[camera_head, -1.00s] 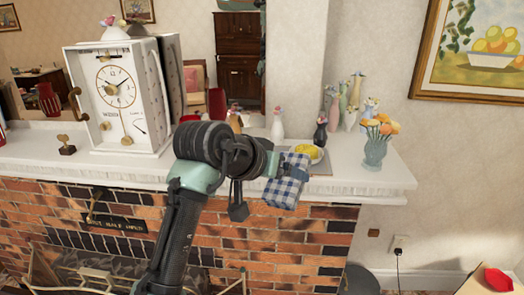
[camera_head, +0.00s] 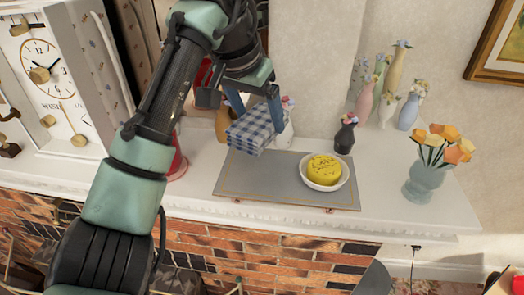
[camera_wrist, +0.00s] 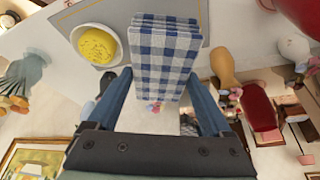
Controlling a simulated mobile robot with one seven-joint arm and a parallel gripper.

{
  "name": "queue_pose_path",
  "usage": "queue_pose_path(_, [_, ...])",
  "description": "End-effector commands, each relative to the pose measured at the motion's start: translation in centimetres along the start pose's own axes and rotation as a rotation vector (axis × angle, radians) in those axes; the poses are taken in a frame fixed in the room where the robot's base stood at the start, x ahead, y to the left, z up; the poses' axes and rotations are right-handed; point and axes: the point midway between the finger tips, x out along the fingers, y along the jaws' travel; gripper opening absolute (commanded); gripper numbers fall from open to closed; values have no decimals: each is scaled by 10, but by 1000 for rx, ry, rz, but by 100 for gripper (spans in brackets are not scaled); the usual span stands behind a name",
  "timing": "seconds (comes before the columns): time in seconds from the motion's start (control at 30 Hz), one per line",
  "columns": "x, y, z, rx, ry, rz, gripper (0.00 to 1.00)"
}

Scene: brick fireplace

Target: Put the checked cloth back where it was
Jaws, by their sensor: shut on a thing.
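My gripper (camera_head: 272,108) is shut on a folded blue-and-white checked cloth (camera_head: 252,129), holding it above the left part of a grey mat (camera_head: 235,183) on the white mantel. The wrist view shows the cloth (camera_wrist: 164,60) between my two blue fingers (camera_wrist: 160,95). A white bowl (camera_head: 338,184) with a round yellow thing (camera_head: 324,169) in it sits on the right part of the mat. The mat's left part below the cloth is bare. In the head view my arm covers part of the mantel to the left.
A dark small vase (camera_head: 345,137) stands behind the bowl, with several pale vases (camera_head: 393,85) farther back. A glass vase of orange flowers (camera_head: 420,180) stands at the right. A large white clock (camera_head: 50,80) is at the left. A brown vase (camera_head: 222,122) stands close behind the cloth.

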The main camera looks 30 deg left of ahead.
Motion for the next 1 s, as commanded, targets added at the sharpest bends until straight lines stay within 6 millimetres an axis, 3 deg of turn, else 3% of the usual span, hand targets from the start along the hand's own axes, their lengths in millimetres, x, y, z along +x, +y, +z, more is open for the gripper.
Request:
queue_pose_path(0.2, [35,0,16,-2,-4,1,39])
queue_pose_path(0.6, [79,0,34,-3,-2,2,39])
queue_pose_path(0.87, [84,0,35,-1,1,0,39])
queue_pose_path(0.9, [84,0,36,-1,1,0,91])
queue_pose_path(1.0, [84,0,36,-1,0,0,100])
